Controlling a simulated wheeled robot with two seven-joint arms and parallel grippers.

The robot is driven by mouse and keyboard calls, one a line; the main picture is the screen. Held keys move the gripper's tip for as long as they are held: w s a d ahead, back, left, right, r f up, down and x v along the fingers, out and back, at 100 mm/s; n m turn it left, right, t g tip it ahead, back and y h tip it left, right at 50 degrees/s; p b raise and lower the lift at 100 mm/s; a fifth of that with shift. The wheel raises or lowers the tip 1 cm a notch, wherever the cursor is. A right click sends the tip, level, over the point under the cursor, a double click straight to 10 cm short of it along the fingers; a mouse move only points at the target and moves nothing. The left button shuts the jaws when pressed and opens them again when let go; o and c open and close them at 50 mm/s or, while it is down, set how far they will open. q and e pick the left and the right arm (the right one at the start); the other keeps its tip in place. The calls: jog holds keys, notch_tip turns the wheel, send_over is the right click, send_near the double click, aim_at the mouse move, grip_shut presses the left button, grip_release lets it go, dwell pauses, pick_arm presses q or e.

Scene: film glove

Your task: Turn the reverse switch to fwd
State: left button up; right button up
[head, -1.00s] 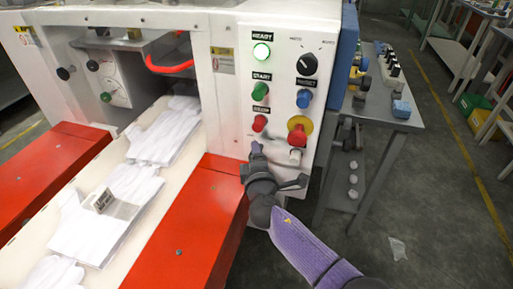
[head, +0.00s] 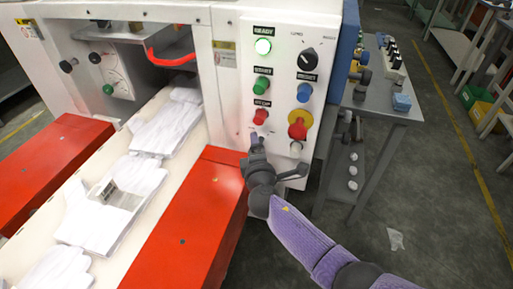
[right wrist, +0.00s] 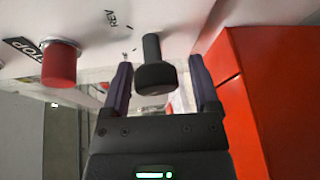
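The reverse switch (right wrist: 152,72) is a small black knob on a white panel in the right wrist view. A "REV" label (right wrist: 112,18) is printed on the panel beside it. My right gripper (right wrist: 161,82) is open, with one finger on each side of the knob and visible gaps between. In the head view my right gripper (head: 256,138) reaches the lower part of the control panel (head: 279,105), just below the red stop button (head: 260,117), and hides the switch there. The switch's exact setting and a "FWD" label cannot be made out. My left gripper is out of view.
A grey table (head: 385,112) stands right.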

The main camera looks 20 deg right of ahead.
jog(key=shift+s+r, duration=0.15)
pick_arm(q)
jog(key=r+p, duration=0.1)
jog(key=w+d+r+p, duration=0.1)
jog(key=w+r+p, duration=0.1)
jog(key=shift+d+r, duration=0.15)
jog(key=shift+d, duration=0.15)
pick_arm(e)
jog(key=v, duration=0.9)
jog(key=shift+s, duration=0.3)
